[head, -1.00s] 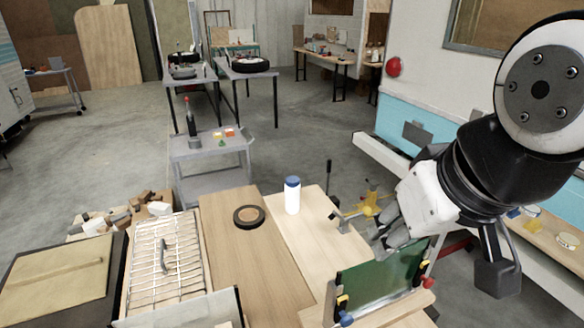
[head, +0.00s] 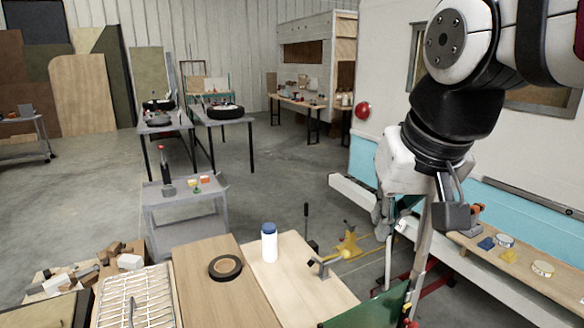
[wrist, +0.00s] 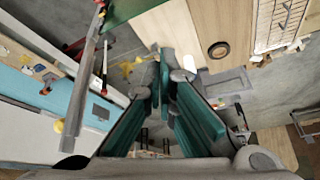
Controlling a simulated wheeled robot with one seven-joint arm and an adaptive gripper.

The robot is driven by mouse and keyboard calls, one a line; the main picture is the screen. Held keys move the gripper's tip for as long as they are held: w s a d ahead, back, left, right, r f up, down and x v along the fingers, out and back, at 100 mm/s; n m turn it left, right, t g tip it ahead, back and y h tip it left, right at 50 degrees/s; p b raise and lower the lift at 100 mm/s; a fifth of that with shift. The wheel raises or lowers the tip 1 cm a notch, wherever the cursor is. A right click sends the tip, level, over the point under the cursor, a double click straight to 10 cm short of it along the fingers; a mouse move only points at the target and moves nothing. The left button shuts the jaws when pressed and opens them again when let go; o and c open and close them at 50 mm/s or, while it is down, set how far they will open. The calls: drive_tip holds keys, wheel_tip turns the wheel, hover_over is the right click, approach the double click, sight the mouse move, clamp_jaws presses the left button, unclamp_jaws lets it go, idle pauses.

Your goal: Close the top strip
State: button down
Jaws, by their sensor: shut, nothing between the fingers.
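A narrow pale strip (head: 422,245) stands steeply upright beside the right end of a green panel (head: 370,310) at the bench's front. It looks like the top strip, though I cannot tell for sure. The panel's lower part is out of frame.
A white bottle with a blue cap (head: 269,243) and a black ring (head: 225,267) stand on the wooden bench. A yellow tool (head: 348,242) lies behind the panel. The camper wall (head: 500,160) and a narrow parts shelf (head: 515,262) limit the right side.

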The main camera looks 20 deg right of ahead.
drive_tip(key=w+d+r+m+g+h, duration=0.1)
drive_tip(key=w+d+r+m, duration=0.25)
drive_tip(key=d, duration=0.55)
drive_tip(key=w+d+r+m+g+h, duration=0.1)
drive_tip(key=w+d+r+m+g, duration=0.3)
drive_tip(key=d, duration=0.6)
drive_tip(key=w+d+r+m+t+h, duration=0.1)
drive_tip(key=w+d+r+m+h, duration=0.1)
drive_tip(key=w+d+m, duration=0.55)
wheel_tip(320, 180, down, 9)
drive_tip(key=s+d+n+p, duration=0.1)
drive_tip(key=n+p, duration=0.1)
drive_tip(key=p, duration=0.1)
drive_tip(key=shift+s+f+p, duration=0.15)
drive_tip(key=shift+s+p, duration=0.2)
drive_tip(key=shift+p, duration=0.05)
drive_tip(key=shift+a, duration=0.1)
